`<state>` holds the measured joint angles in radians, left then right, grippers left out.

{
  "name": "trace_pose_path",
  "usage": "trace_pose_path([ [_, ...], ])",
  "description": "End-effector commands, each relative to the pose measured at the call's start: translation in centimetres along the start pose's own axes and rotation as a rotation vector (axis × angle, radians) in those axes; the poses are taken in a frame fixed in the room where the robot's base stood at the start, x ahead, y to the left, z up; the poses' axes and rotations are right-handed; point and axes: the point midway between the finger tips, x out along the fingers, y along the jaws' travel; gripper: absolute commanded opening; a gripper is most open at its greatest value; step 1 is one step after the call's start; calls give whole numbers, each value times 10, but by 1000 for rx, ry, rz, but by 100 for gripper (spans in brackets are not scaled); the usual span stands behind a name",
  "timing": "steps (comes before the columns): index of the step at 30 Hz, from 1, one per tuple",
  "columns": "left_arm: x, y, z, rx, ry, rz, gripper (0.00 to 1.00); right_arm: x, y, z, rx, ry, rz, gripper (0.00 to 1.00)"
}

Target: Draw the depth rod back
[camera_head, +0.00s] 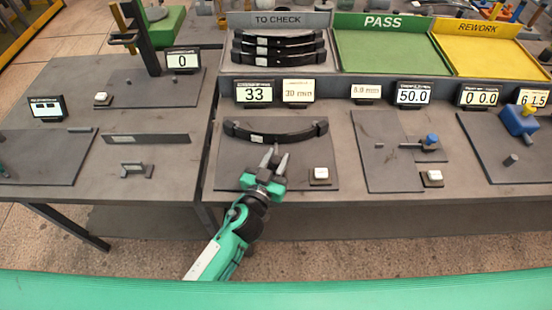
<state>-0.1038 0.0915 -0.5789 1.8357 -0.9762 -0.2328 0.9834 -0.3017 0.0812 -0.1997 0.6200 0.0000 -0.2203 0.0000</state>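What looks like the depth rod (409,146) is a thin grey bar lying level on a dark plate right of centre. Its right end meets a small block with a blue knob (432,138). A display reading 50.0 (413,93) stands behind it. My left gripper (274,156) is well to the left of the rod, over the front of another dark plate. Its two fingers point away from me and stand apart, with nothing seen between them. A dark curved leaf spring (275,133) lies just beyond the fingertips. My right gripper is not in view.
White buttons stand beside the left gripper (320,175) and in front of the rod's plate (432,178). A rack of curved springs (279,48), a green PASS tray (391,72) and a yellow REWORK tray (485,73) line the back. A blue-and-yellow device (518,121) stands at right.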

Motion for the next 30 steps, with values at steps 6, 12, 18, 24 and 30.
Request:
trace_pose_path([
  [6,-9,4,2,-2,0,0,0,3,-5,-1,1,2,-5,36],
  [12,-28,12,1,-3,0,0,0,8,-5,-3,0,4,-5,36],
  [18,-33,14,0,0,-1,1,0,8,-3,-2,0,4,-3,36],
  [24,-33,14,1,-1,-2,2,32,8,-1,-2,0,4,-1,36],
  [30,-33,14,1,0,-1,1,49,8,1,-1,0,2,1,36],
])
